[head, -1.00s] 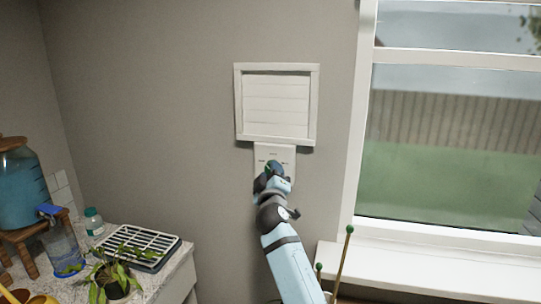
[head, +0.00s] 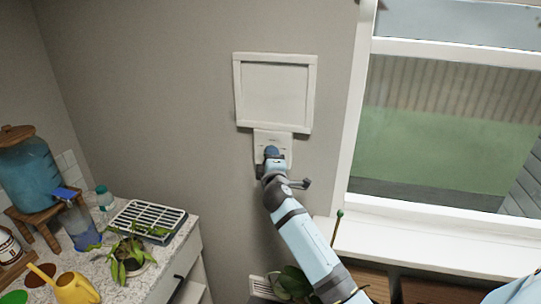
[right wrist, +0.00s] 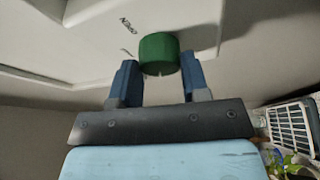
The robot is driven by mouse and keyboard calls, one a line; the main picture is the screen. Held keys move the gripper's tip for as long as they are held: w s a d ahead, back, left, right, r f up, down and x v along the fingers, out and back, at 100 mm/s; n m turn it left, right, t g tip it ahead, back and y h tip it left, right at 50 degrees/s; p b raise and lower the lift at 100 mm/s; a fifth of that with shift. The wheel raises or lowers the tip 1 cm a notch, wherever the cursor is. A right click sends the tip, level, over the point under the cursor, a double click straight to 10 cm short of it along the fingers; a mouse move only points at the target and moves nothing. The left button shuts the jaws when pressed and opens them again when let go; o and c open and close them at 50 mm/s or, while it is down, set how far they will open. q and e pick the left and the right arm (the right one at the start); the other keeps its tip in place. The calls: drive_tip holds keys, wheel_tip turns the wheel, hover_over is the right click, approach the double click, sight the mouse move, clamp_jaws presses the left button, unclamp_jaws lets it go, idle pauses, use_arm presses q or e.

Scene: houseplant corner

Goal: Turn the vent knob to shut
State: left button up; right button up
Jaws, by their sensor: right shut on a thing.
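The vent (head: 273,95) is a white square frame on the grey wall, with a plain, nearly smooth panel inside. Below it is a white control plate (head: 260,137) with small lettering. My right gripper (head: 271,152) is at this plate and hides the knob in the head view. In the right wrist view the green knob (right wrist: 159,54) sits between the two dark blue fingers of my right gripper (right wrist: 160,78), which is shut on it. A small pale mark shows at the knob's lower edge. The word OPEN is printed on the plate to the knob's upper left. My left gripper is out of view.
A window (head: 450,110) with a white sill (head: 440,247) is to the right. At lower left a counter (head: 170,262) holds a blue water dispenser (head: 28,175), a drying rack (head: 147,219), a potted plant (head: 125,258) and a yellow watering can (head: 75,289).

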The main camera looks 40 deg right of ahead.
drive_tip(key=o, duration=0.9)
drive_tip(key=b+v, duration=0.3)
drive_tip(key=v, duration=1)
drive_tip(key=shift+s+a, duration=0.2)
drive_tip(key=shift+s, duration=0.15)
drive_tip(key=shift+f, duration=0.1)
